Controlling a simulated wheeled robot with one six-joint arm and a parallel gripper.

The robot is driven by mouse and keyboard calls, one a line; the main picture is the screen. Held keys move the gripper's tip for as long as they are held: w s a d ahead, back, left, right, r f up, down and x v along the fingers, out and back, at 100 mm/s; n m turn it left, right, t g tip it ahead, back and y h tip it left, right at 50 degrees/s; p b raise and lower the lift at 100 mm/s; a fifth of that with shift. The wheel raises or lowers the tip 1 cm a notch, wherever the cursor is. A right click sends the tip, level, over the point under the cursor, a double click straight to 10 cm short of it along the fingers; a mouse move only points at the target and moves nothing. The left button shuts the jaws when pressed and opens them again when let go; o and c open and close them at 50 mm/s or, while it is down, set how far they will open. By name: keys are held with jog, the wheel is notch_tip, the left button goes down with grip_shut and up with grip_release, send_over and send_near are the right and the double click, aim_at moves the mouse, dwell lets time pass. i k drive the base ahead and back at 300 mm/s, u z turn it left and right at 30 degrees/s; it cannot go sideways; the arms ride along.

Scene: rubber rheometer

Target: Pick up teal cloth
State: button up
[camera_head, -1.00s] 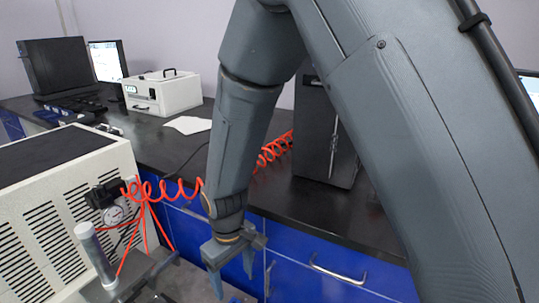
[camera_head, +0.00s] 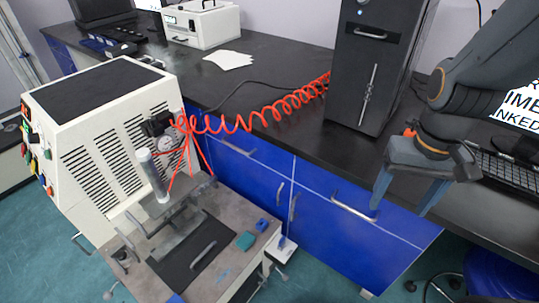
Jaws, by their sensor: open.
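A small folded teal cloth (camera_head: 245,241) lies on the grey work surface of the rheometer, near its right edge. My gripper (camera_head: 399,210) is at the right of the view, open and empty with its fingers pointing down. It is in front of the black bench and blue drawers, well to the right of the cloth and apart from it.
A small blue object (camera_head: 262,225) lies beside the cloth. A dark plate with a handle (camera_head: 204,255) is to its left. The cream machine (camera_head: 100,140) rises behind. A coiled orange hose (camera_head: 250,122) crosses towards a black computer tower (camera_head: 375,70).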

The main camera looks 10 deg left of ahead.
aim_at(247, 240)
jog(key=k, duration=0.9)
jog(key=z, duration=0.95)
jog(key=i, duration=0.65)
jog(key=u, duration=2.25)
jog(key=i, duration=0.5)
jog(key=u, duration=0.85)
jog(key=k, duration=0.1)
jog(key=u, duration=0.05)
